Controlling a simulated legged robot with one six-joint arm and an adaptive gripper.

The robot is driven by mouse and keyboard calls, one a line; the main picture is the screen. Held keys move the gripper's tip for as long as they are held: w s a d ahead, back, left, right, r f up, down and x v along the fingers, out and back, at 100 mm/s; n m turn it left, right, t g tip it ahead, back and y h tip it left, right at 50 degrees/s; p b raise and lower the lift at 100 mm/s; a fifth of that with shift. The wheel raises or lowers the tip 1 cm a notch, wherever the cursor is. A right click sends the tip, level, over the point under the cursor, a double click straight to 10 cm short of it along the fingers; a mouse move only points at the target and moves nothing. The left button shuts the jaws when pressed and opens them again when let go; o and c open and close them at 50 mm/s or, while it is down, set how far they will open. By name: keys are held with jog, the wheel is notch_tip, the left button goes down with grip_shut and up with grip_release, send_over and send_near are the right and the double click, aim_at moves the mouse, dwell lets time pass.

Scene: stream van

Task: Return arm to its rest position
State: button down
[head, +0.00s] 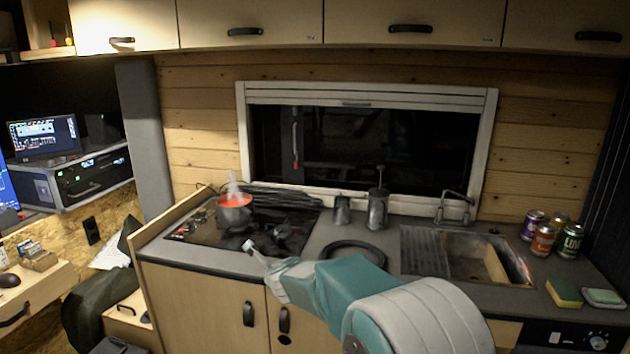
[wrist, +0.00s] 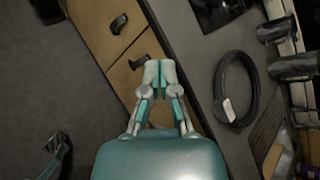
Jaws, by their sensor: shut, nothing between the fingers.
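My arm, teal and pale grey, reaches from the lower right of the head view toward the counter's front edge. My gripper (head: 252,249) is at its far end, in front of the counter near the stove. In the wrist view my gripper (wrist: 159,74) has its two fingers together, with nothing between them. Behind it in that view are the wooden cabinet fronts and the counter edge. The gripper appears apart from the counter, though the exact gap is hard to tell.
Cabinet handles (head: 284,320) stick out below. Open floor (wrist: 50,95) lies left in the wrist view.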

jog(key=s+d+r+n+g, duration=0.1)
jog(key=s+d+r+n, duration=0.55)
jog(key=s, duration=0.25)
jog(key=s+d+r+n+g, duration=0.1)
jog(key=s+d+r+n, duration=0.5)
jog(key=s, duration=0.3)
jog(key=s+d+f+n+g+h, duration=0.1)
jog(key=s+d+n, duration=0.4)
jog(key=s, duration=0.6)
jog(key=s+d+f+n+g+h, duration=0.2)
jog(key=s+d+f+n, duration=0.3)
jog(key=s+d, duration=0.3)
jog(key=s+n+h, duration=0.1)
jog(key=s, duration=0.2)
jog(key=shift+d, duration=0.2)
jog(key=shift+f, duration=0.1)
